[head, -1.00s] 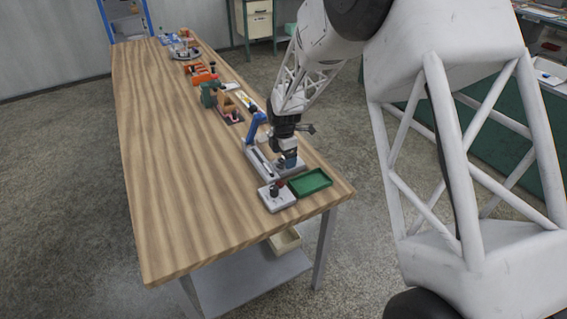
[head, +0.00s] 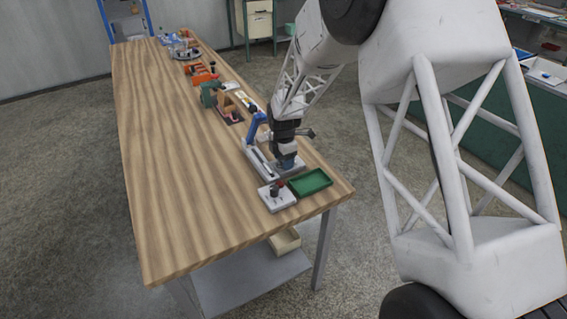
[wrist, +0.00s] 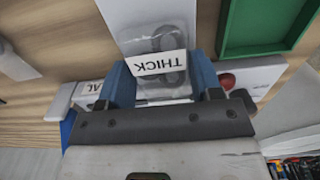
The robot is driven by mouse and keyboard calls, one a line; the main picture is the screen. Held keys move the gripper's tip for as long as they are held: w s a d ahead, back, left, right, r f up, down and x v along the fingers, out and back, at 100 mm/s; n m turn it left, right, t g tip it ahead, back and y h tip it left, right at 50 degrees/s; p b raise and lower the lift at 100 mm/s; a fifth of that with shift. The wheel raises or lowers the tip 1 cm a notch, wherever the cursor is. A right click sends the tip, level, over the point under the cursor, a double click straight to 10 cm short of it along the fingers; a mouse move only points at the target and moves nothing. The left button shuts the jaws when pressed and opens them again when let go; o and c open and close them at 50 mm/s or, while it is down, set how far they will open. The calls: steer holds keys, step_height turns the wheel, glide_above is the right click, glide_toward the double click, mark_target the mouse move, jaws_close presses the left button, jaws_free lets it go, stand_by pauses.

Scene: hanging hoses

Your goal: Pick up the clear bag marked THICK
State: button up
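The clear bag marked THICK (wrist: 152,40) lies in the upper middle of the wrist view, with dark rings showing through it. Its white label reads upside down in this view. My gripper (wrist: 162,76) is open, with one blue finger on each side of the bag's label end. I cannot tell whether either finger touches the bag. In the head view my gripper (head: 287,162) points down over the grey tray near the table's near right corner, and the bag is hidden there.
A green tray (head: 310,182) stands right of my gripper. A white block with a red knob (head: 277,195) is just in front. A blue upright (head: 255,127) stands close behind. Another label ending in AL (wrist: 88,88) lies left of my fingers. The table's left side is clear.

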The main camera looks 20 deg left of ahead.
steer(key=c, duration=0.5)
steer(key=shift+o, duration=0.2)
steer(key=shift+r, duration=0.15)
steer(key=shift+r, duration=1.45)
steer(key=shift+s+d+r, duration=0.1)
steer(key=shift+s+r, duration=0.15)
steer(key=s+d, duration=0.2)
steer(key=s, duration=0.2)
steer(key=s+d+r, duration=0.1)
steer(key=s+d, duration=0.2)
steer(key=s, duration=0.2)
steer(key=s+d, duration=0.2)
steer(key=s, duration=0.2)
steer(key=shift+s+d+r, duration=0.15)
steer(key=shift+s+d, duration=0.1)
